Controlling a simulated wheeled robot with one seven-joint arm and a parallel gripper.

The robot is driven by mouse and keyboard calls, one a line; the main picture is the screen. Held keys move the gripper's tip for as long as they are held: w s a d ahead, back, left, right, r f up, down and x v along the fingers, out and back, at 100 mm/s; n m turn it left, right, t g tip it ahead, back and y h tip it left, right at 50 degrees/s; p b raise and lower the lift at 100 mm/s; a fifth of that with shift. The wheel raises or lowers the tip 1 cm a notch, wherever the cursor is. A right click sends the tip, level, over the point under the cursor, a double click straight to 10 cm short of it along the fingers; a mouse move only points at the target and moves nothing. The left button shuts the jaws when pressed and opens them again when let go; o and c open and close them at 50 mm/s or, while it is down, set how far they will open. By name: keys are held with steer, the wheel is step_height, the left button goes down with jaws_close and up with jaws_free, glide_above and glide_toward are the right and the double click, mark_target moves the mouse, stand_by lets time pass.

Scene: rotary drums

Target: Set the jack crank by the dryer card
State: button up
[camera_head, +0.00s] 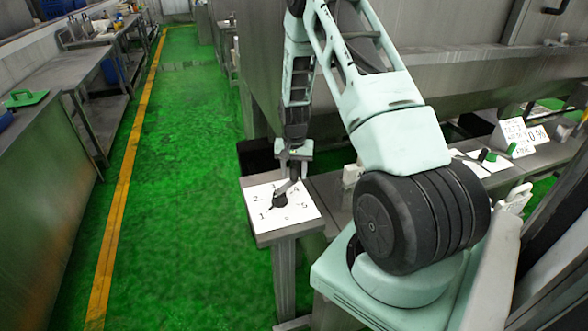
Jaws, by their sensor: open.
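The jack crank has a dark hub (279,201) on a white dial plate (262,231) on top of a metal pedestal. The plate carries the numbers 1 to 5 around the hub. My gripper (291,178) is open and points down right over the crank. It hides part of the crank's arm, so I cannot tell exactly which number it points to, or whether the fingers touch it. A white card (513,137) with several printed lines stands on the bench at the right; its text is too small to read surely.
A metal bench (327,190) with green-capped knobs (488,155) on white plates runs right of the pedestal, behind my arm. A large steel drum housing (460,75) stands behind. The green floor (190,190) at left is clear up to steel tables (45,150).

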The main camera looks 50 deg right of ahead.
steer(key=shift+f, duration=0.15)
steer(key=shift+c, duration=0.4)
jaws_close()
steer(key=shift+s, duration=0.1)
